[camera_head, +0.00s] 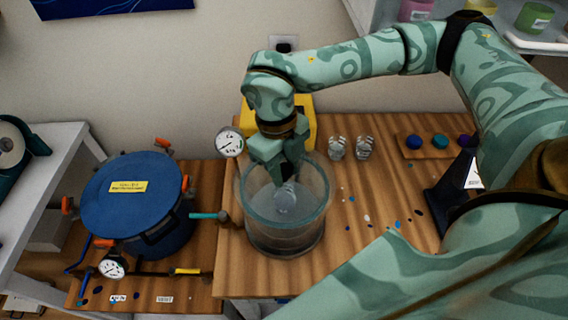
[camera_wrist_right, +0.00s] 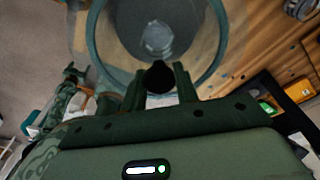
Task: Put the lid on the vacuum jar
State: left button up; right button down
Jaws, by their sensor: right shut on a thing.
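The vacuum jar (camera_head: 284,240) is a clear, wide cylinder near the left edge of the wooden bench. My right gripper (camera_head: 287,176) points down over the jar mouth. In the right wrist view, my right gripper (camera_wrist_right: 159,84) is shut on a black knob (camera_wrist_right: 158,75), which looks like the lid's knob. The lid itself is clear and hard to separate from the jar. A teal ring (camera_wrist_right: 222,50) shows below the knob; I cannot tell if it belongs to lid or jar, or whether the two touch. A pale grey item (camera_head: 285,200) sits inside the jar.
A blue lidded pot (camera_head: 133,195) with clamps stands at left, with a gauge (camera_head: 112,267) and a teal-handled valve (camera_head: 208,216) near it. Another gauge (camera_head: 230,142) and a yellow box (camera_head: 307,120) are behind the jar. Clear cups (camera_head: 337,148) stand to its right.

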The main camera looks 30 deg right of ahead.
aim_at(285, 168)
jog(key=shift+f+b, duration=0.3)
jog(key=shift+f, duration=0.15)
dwell(0.4)
jog(key=c, duration=1)
grip_release()
notch_tip(285, 168, up, 8)
jog(key=p, duration=0.6)
jog(key=shift+r, duration=0.1)
